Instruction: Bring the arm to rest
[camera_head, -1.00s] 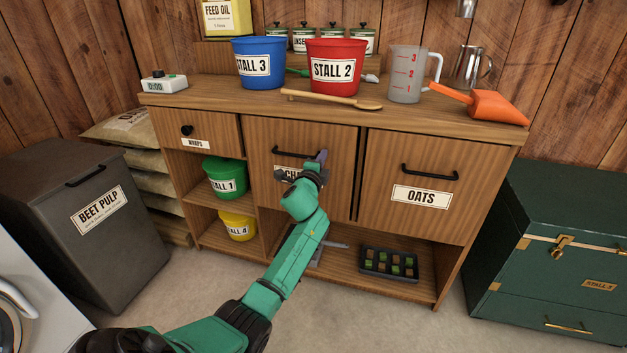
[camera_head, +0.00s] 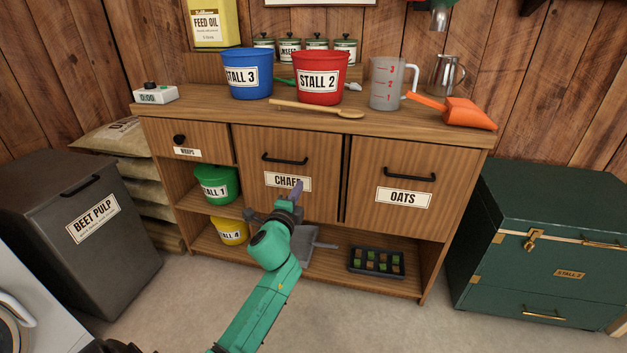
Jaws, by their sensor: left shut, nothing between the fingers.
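My left arm, green with dark joints, reaches up from the bottom of the head view. Its left gripper (camera_head: 294,194) is shut and empty, in front of the lower part of the chaff drawer (camera_head: 301,160). It partly covers the CHAFF label. Whether the fingertips touch the drawer front I cannot tell. The chaff drawer is closed. My right gripper is not in view.
The wooden cabinet (camera_head: 200,112) carries a blue bucket (camera_head: 247,75), a red bucket (camera_head: 318,77), a wooden spoon (camera_head: 318,108), a measuring jug (camera_head: 390,85) and an orange scoop (camera_head: 467,115). A beet pulp bin (camera_head: 60,215) stands left, a green trunk (camera_head: 545,220) right. Floor between is clear.

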